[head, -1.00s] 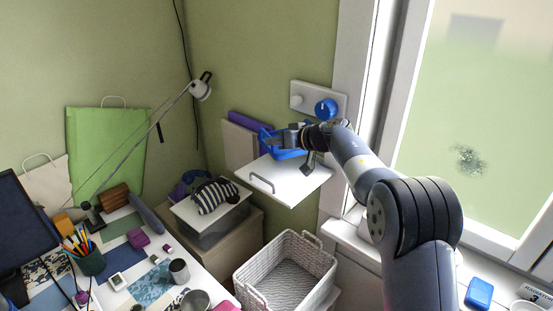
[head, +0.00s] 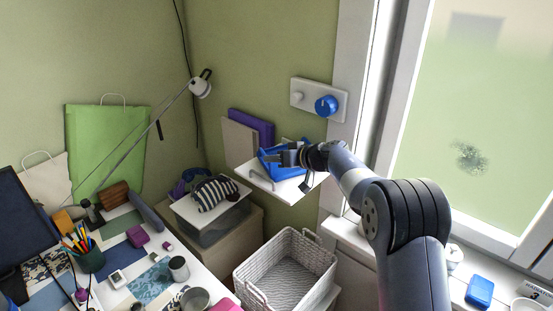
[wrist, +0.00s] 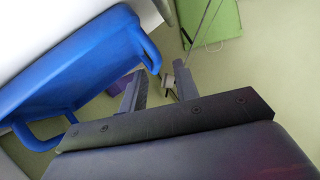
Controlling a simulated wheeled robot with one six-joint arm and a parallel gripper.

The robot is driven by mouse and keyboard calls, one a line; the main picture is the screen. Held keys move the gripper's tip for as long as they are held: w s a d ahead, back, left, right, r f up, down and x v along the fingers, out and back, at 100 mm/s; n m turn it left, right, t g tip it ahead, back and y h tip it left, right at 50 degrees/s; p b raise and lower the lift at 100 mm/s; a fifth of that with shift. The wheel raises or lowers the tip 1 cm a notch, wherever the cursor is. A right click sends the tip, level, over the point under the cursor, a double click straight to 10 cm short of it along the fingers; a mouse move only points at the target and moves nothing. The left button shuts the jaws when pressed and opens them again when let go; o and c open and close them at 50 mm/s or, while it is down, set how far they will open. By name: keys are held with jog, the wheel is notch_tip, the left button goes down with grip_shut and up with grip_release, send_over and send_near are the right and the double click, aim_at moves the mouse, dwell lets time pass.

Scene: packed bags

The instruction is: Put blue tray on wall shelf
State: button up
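The blue tray (head: 268,166), with raised loop handles, sits on the white wall shelf (head: 287,194) in the head view. It fills the left side of the wrist view (wrist: 75,70), slanted there, with one handle near the fingers. My gripper (head: 287,157) is at the tray's right side, just over the shelf. In the wrist view the two fingers of my gripper (wrist: 160,86) stand apart with a clear gap, and nothing shows between them. The tray lies to the left of the fingers. The gripper and arm hide part of the tray's right side in the head view.
A purple folder (head: 251,126) and a beige board (head: 240,141) stand behind the shelf. A wall plate with a blue knob (head: 326,105) is above it. A white basket (head: 285,275) and a box with striped cloth (head: 215,194) are below. The window frame is right.

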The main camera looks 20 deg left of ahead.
jog(key=shift+o, duration=0.3)
jog(key=shift+d, duration=0.1)
jog(key=b+v, duration=0.1)
jog(key=v, duration=1)
jog(key=shift+d+r, duration=0.25)
jog(key=shift+d, duration=0.1)
